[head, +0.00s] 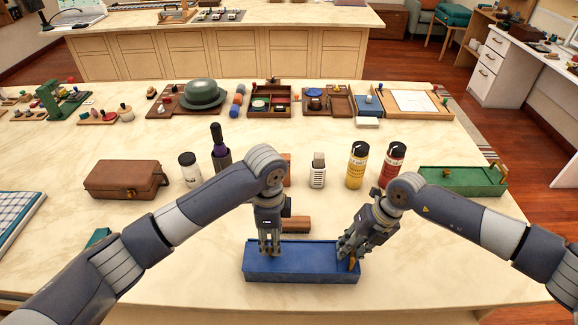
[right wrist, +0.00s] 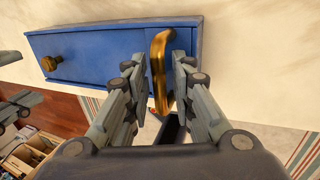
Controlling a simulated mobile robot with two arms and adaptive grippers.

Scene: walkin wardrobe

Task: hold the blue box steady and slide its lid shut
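The blue box (head: 300,270) lies lengthwise near the front of the table. In the right wrist view the blue box (right wrist: 95,55) shows a brass knob (right wrist: 52,63) near its left end and an upright brass handle (right wrist: 161,60) towards its right. My right gripper (head: 350,250) is at the box's right end. Its fingers (right wrist: 160,75) stand on both sides of the brass handle, with a narrow gap. My left gripper (head: 269,248) points down at the box's left part; its finger spacing is unclear. How far the lid is open is unclear.
A brown wooden block (head: 294,224) lies just behind the box. A brown case (head: 122,180), a white jar (head: 190,170), a yellow bottle (head: 356,166), a red bottle (head: 393,162) and a green box (head: 462,180) stand farther back. The table's front right is clear.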

